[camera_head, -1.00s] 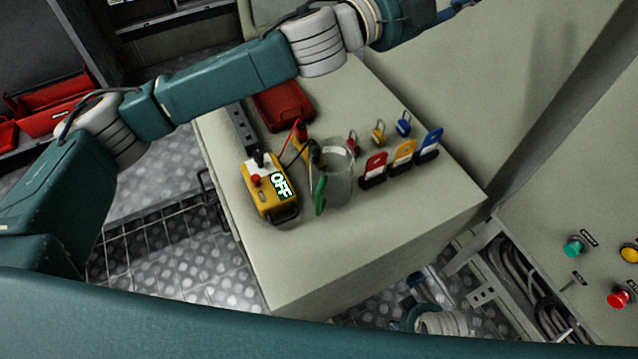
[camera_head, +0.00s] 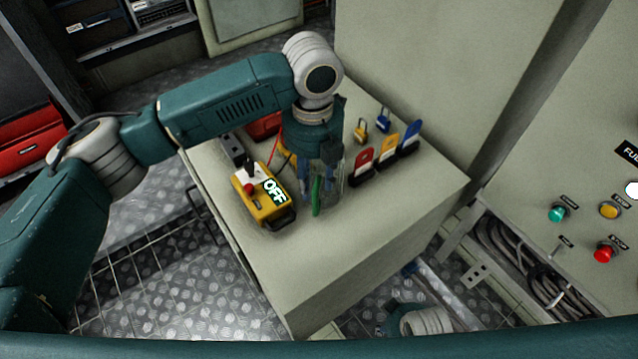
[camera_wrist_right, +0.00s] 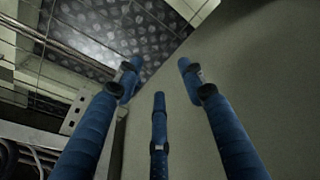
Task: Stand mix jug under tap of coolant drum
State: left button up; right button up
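The clear mix jug (camera_head: 336,184) with a green handle (camera_head: 316,196) stands upright on the pale cabinet top (camera_head: 350,235). My left gripper (camera_head: 319,170) points down over the jug, its blue fingers apart at the jug's upper part. They overlap the jug in the head view, and I cannot tell whether they touch it. My right gripper (camera_wrist_right: 158,85) is open and empty in the right wrist view, its fingers spread near a pale panel. No coolant drum or tap can be made out.
A yellow box marked OFF (camera_head: 262,198) stands close left of the jug. Red, yellow and blue tags (camera_head: 386,155) and small padlocks (camera_head: 382,121) stand to its right. A red case (camera_head: 264,126) lies behind. The cabinet's front right is clear.

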aim_at(314, 193)
pick_arm(q)
notch_tip(314, 193, down, 4)
jog(key=shift+w+f+b, duration=0.1)
jog(key=shift+b, duration=0.2)
jog(key=f, duration=0.3)
jog(key=f+b, duration=0.1)
jog(key=shift+w+d+f, duration=0.1)
jog(key=shift+w+f, duration=0.15)
jog(key=shift+f, duration=0.15)
pick_arm(e)
notch_tip(314, 193, up, 7)
jog(key=w, duration=0.2)
jog(key=shift+r+t, duration=0.2)
jog(key=shift+t, duration=0.1)
pick_arm(q)
grip_shut()
